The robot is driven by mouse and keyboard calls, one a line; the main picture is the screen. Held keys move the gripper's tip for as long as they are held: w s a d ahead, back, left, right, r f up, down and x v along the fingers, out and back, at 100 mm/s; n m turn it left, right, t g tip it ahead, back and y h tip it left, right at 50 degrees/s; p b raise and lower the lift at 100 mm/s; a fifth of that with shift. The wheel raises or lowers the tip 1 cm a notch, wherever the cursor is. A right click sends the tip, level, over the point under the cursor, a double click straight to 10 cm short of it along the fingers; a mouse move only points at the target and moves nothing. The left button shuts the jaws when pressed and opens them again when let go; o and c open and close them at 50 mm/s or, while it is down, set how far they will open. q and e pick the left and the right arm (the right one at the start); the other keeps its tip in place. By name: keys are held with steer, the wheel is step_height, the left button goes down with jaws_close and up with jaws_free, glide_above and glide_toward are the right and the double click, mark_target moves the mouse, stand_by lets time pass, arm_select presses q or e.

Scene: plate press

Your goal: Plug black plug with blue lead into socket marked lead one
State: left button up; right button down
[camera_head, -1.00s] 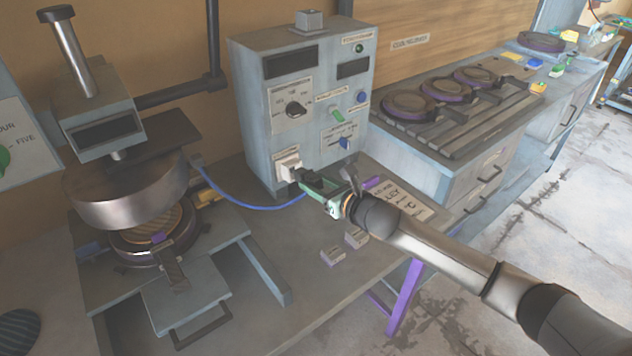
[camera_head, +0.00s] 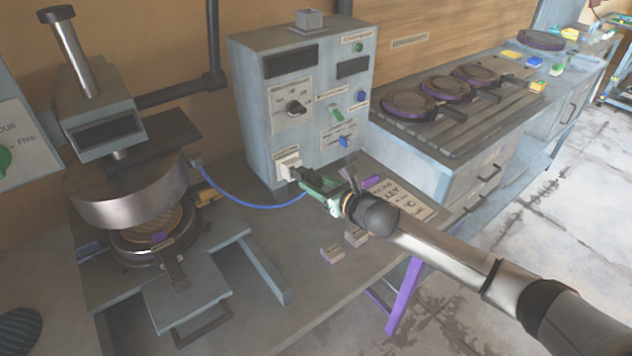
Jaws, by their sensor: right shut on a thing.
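The blue lead (camera_head: 255,205) runs from the press at the left across the bench to my right gripper. My right gripper (camera_head: 312,182) is shut on the black plug (camera_head: 297,174), which shows only in part between the fingers. The plug points left at the white socket (camera_head: 287,161), low on the front of the grey control box (camera_head: 255,85). The plug's tip meets or overlaps the socket; I cannot tell how deep it sits. The label above the socket is too small to read. My left gripper is not in view.
The press (camera_head: 128,190) stands at the left with a handled plate below it. Two small labelled blocks (camera_head: 332,254) and a printed card (camera_head: 405,203) lie on the bench near my right arm. Round purple-rimmed plates (camera_head: 408,104) stand on the ribbed counter at the right.

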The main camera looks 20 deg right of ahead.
mark_target(307, 178)
steer(key=shift+r, duration=0.1)
steer(key=shift+b+x, duration=0.55)
steer(key=shift+x, duration=1.45)
steer(key=shift+c, duration=1.7)
jaws_free()
steer(key=shift+s, duration=0.1)
